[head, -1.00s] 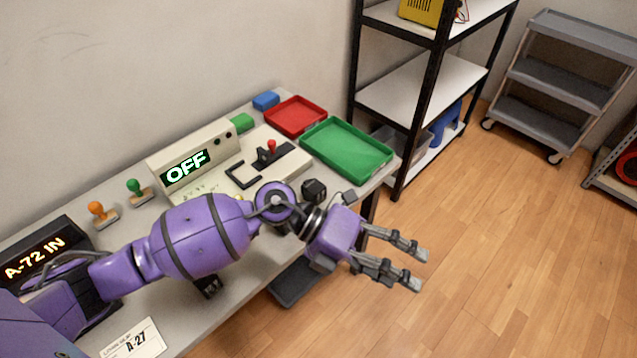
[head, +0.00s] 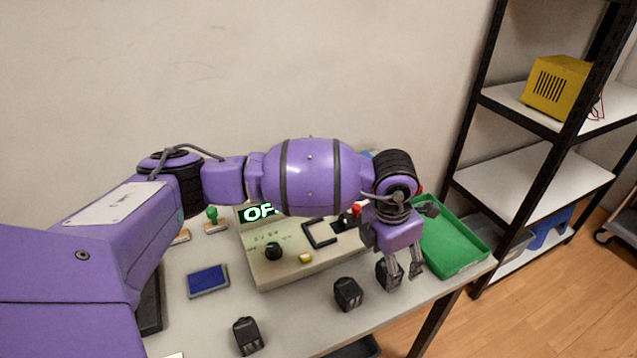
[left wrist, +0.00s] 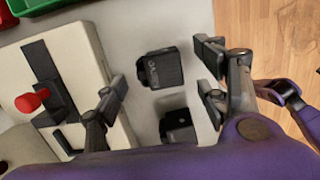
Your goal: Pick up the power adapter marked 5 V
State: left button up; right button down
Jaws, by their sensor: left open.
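Three black power adapters stand on the table in the head view: one at the front (head: 247,336), one in the middle (head: 348,294) and one farthest right (head: 382,274), partly behind my left gripper (head: 404,277). That gripper is open and points down at the right-hand adapter. In the left wrist view, an adapter with pale markings (left wrist: 165,68) lies between the spread fingers of my left gripper (left wrist: 160,76), with gaps on both sides. A second adapter (left wrist: 178,126) is just below it. I cannot read the markings on any adapter. My right gripper is not in view.
A control box with an OFF display (head: 280,262) and a red-knobbed lever (head: 356,209) stands behind the adapters. A green tray (head: 455,245) is close on the right. A blue pad (head: 208,281) lies to the left. A shelf rack (head: 520,185) stands beyond the table.

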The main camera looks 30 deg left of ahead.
pick_arm(q)
jog(key=f, duration=0.3)
jog(key=shift+w+d+f, duration=0.1)
jog(key=shift+w+f, duration=0.15)
jog(key=shift+w, duration=0.05)
jog(key=shift+r, duration=0.1)
jog(key=c, duration=1.5)
